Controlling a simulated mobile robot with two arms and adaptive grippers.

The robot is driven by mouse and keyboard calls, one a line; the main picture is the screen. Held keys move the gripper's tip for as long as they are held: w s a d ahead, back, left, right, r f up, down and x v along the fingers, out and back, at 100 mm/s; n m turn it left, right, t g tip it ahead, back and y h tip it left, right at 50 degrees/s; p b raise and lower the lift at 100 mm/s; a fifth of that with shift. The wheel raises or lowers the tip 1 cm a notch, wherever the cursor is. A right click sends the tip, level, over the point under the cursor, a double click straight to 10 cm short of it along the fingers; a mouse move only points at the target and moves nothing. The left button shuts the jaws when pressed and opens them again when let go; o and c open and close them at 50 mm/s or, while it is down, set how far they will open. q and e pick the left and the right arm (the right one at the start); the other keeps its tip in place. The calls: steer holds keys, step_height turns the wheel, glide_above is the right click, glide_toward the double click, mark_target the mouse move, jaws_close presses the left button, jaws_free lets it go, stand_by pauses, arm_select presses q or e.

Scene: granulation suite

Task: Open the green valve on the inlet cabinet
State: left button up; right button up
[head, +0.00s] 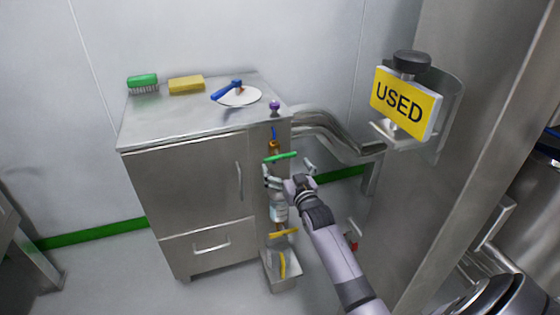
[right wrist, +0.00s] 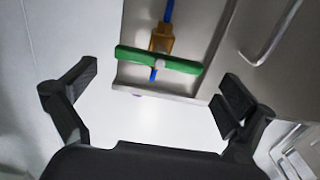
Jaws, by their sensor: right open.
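The green valve (head: 281,157) is a bar handle on the narrow front strip of the steel inlet cabinet (head: 185,185), lying roughly level across a brass body (head: 274,146). In the right wrist view the green handle (right wrist: 160,60) lies slightly tilted across the brass fitting (right wrist: 162,40). My right gripper (head: 289,171) is open and empty, just below and in front of the handle. In the right wrist view its fingers (right wrist: 158,88) stand wide apart, with the handle beyond the gap between them. I cannot tell any contact. My left gripper is out of view.
Below are a clear bottle (head: 280,213), a yellow handle (head: 283,233) and a small steel bin (head: 284,272). A USED sign (head: 404,103) hangs at the right.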

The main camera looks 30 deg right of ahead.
mark_target(281, 159)
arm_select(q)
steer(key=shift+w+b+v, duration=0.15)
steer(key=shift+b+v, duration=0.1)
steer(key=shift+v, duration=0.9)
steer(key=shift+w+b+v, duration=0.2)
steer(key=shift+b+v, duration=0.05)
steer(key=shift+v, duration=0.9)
arm_select(e)
steer(key=shift+x, duration=2.55)
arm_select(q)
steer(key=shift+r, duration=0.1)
arm_select(e)
steer(key=shift+c, duration=0.2)
steer(key=c, duration=0.8)
